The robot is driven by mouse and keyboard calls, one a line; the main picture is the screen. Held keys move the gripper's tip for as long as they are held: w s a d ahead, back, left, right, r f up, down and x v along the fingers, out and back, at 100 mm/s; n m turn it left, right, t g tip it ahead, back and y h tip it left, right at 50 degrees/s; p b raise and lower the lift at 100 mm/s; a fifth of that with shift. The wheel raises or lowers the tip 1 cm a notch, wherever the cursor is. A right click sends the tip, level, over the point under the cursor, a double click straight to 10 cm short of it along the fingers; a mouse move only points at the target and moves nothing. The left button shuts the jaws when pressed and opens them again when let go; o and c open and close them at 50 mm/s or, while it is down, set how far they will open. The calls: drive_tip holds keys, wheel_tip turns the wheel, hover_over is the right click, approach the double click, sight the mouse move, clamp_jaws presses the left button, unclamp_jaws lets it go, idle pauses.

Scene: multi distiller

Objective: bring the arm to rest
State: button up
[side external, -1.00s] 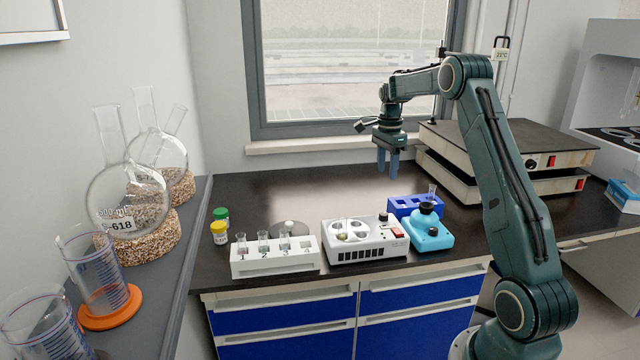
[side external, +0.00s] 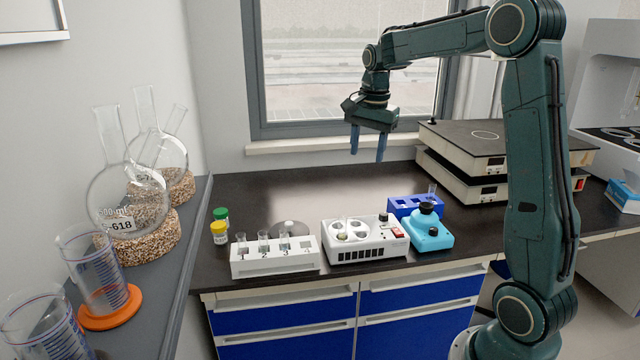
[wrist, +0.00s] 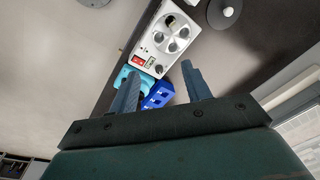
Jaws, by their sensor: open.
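My gripper (side external: 368,146) hangs well above the back of the dark bench, in front of the window, with its blue fingers pointing down. The fingers are apart with nothing between them. In the wrist view my gripper (wrist: 160,88) also shows open and empty, with its two fingers spread. The bench top (side external: 290,190) below it is bare.
Along the front edge stand a white rack (side external: 275,258) with several glass vessels, a white device (side external: 365,240) with round wells, a light-blue device (side external: 430,232) and a blue rack (side external: 402,204). Stacked flat instruments (side external: 500,150) stand at the right. Glass flasks (side external: 125,200) stand left.

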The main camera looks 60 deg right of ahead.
drive_tip(key=s+a+r+n+t, duration=0.1)
drive_tip(key=s+a+r+n, duration=0.1)
drive_tip(key=s+a+n, duration=0.4)
drive_tip(key=s+a+r+n+t, duration=0.1)
drive_tip(key=s+a+r+n, duration=0.15)
drive_tip(key=a, duration=0.65)
drive_tip(key=s+a+f+n+t, duration=0.1)
drive_tip(key=s+a+f+n, duration=0.1)
drive_tip(key=s+a+n, duration=0.2)
drive_tip(key=s+a+f+n+t, duration=0.1)
drive_tip(key=s+a+f+n, duration=0.1)
drive_tip(key=s, duration=0.6)
drive_tip(key=a+n, duration=0.1)
drive_tip(key=n, duration=0.1)
drive_tip(key=shift+a+f+n+y, duration=0.25)
drive_tip(key=shift+a+n+y, duration=0.1)
drive_tip(key=shift+y, duration=0.05)
